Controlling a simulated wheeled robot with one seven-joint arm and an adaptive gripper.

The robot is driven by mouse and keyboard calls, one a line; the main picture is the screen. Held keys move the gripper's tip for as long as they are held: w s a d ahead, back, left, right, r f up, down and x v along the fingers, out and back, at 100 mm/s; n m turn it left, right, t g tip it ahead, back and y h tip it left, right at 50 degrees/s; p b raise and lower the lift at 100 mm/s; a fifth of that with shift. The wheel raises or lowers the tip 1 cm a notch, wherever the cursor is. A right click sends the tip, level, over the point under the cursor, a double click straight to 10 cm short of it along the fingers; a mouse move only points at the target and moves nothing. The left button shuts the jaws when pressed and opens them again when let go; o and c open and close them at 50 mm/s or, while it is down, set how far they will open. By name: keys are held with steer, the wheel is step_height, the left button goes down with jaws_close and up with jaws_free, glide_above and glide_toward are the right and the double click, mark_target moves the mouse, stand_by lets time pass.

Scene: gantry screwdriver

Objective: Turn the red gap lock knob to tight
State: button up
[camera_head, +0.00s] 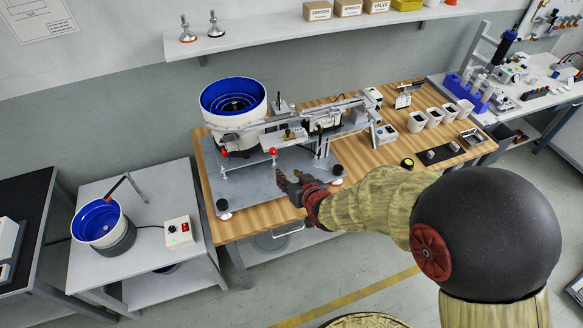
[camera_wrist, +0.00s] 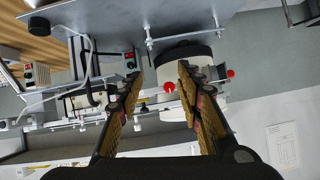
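A red knob (camera_head: 273,151) sits at the front of the feeder assembly, near a thin rod stand on the grey baseplate (camera_head: 245,185). The wrist view shows one red knob (camera_wrist: 169,87) framed between my fingers and a second red knob (camera_wrist: 231,73) outside them to the right. I cannot tell which is the gap lock knob, nor read any tight mark. My gripper (camera_head: 285,181) is in front of and a little right of the knob in the head view. In the wrist view its fingers (camera_wrist: 159,76) are apart, with nothing held.
A white bowl feeder with a blue inside (camera_head: 233,96) and a long rail (camera_head: 310,115) stand behind the knob. Black-topped posts stand at the baseplate's front corners. White cups (camera_head: 417,121) are at right. The wooden table (camera_head: 262,218) has bare room along its front edge.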

mark_target(274, 153)
steer(key=shift+t+y, duration=0.4)
steer(key=shift+t, duration=0.4)
steer(key=w+a, duration=0.1)
steer(key=w, duration=0.2)
steer(key=w+a+b, duration=0.1)
steer(key=w, duration=0.1)
steer(key=w+a, duration=0.1)
steer(key=w, duration=0.2)
steer(key=shift+w+a+r, duration=0.3)
steer(key=shift+a+r, duration=0.05)
steer(key=c, duration=0.3)
jaws_close()
